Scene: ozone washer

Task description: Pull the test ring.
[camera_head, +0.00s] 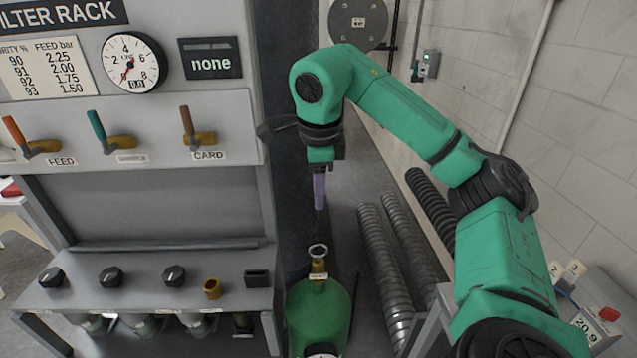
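A pale ring (318,250), which I take for the test ring, stands upright on a brass fitting (318,268) with a small label, on top of a green cylinder (320,312). My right gripper (319,203) hangs pointing down above the ring, with a visible gap between its fingertips and the ring. Its fingers show edge-on as one narrow purplish strip, so I cannot tell whether they are open or shut. Nothing is seen hanging from them. My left gripper is not in view.
The filter rack (160,200) with gauge, levers and knobs stands left of the cylinder, beside a dark post (290,180). Ribbed grey hoses (388,270) lie to the right, near the block wall (575,120). A box with a red button (608,314) is at lower right.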

